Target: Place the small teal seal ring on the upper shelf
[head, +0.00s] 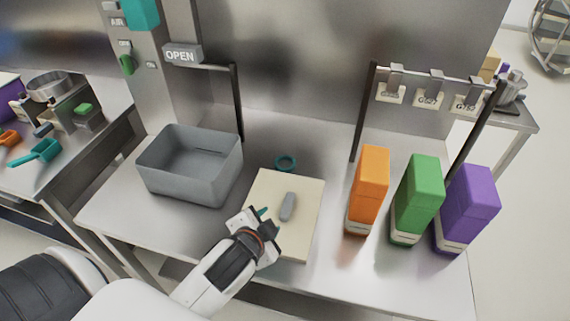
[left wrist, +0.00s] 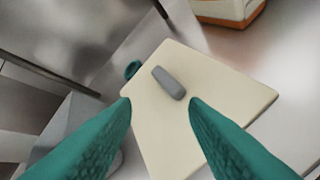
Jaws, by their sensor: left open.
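The small teal seal ring (head: 285,162) lies on the metal table just behind the far edge of the cream board. It also shows in the left wrist view (left wrist: 132,68), small, beside the board's edge. My left gripper (head: 264,212) is above the near left part of the board, short of the ring. Its teal fingers (left wrist: 160,104) are spread apart with nothing between them in the left wrist view. The grey oblong piece (head: 287,206) lies on the board ahead of the fingers. No upper shelf can be made out clearly. My right gripper is not seen.
A grey bin (head: 190,165) stands left of the cream board (head: 298,240). Orange (head: 369,190), green (head: 417,199) and purple (head: 467,209) boxes stand to the right. A dark-posted rack with hanging tags (head: 428,99) rises behind them. The table around the ring is clear.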

